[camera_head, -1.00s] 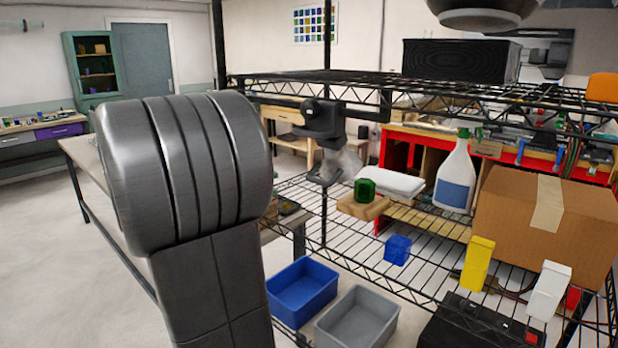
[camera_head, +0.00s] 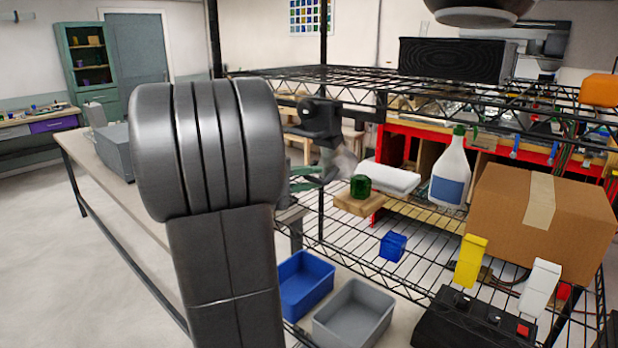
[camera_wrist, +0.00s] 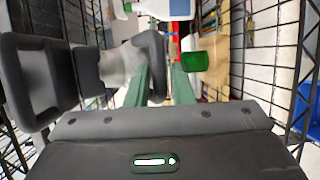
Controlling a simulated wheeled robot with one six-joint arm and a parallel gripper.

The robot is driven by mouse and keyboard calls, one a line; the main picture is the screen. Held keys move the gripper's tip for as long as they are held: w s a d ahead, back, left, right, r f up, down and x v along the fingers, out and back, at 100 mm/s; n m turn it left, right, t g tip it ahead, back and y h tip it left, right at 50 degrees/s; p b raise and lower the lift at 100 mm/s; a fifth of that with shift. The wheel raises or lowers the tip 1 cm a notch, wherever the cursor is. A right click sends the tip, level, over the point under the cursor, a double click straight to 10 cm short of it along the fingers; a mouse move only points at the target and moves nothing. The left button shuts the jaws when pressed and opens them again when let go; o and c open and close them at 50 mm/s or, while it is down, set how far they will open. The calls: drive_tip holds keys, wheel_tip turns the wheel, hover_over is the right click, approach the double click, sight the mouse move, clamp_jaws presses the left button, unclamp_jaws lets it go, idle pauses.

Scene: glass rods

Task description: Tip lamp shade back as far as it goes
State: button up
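The lamp, a dark fixture (camera_head: 318,120) with a pale, blurry shade (camera_head: 345,163) below it, hangs under the upper rack shelf. In the wrist view the pale shade (camera_wrist: 120,64) shows beside dark curved parts (camera_wrist: 152,60) at upper left. My gripper (camera_head: 318,175) has green fingers pointing toward the lamp in the head view, just left of the shade. In the wrist view my gripper (camera_wrist: 160,68) has its two fingers apart with a gap between them. A dark part shows at the gap, and I cannot tell whether a finger touches it.
A white spray bottle (camera_head: 450,175) and a cardboard box (camera_head: 545,222) stand farther right. Blue (camera_head: 305,283) and grey (camera_head: 354,315) bins sit below.

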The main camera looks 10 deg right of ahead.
sight(322, 176)
clamp_jaws()
drive_tip(key=b, duration=0.1)
drive_tip(key=f+b, duration=0.1)
drive_tip(key=shift+w+d+b, duration=0.15)
drive_tip(key=shift+d+b, duration=0.05)
drive_tip(key=shift+b, duration=0.15)
drive_tip(key=h+b, duration=0.1)
drive_tip(key=b, duration=0.2)
drive_tip(key=w+d+m+h+b, duration=0.1)
drive_tip(key=b, duration=0.2)
drive_tip(key=shift+w+d+t+b, duration=0.1)
drive_tip(key=shift+d+t+b, duration=0.2)
drive_tip(key=shift+b, duration=0.1)
drive_tip(key=shift+w+d+r, duration=0.1)
drive_tip(key=shift+d, duration=0.05)
unclamp_jaws()
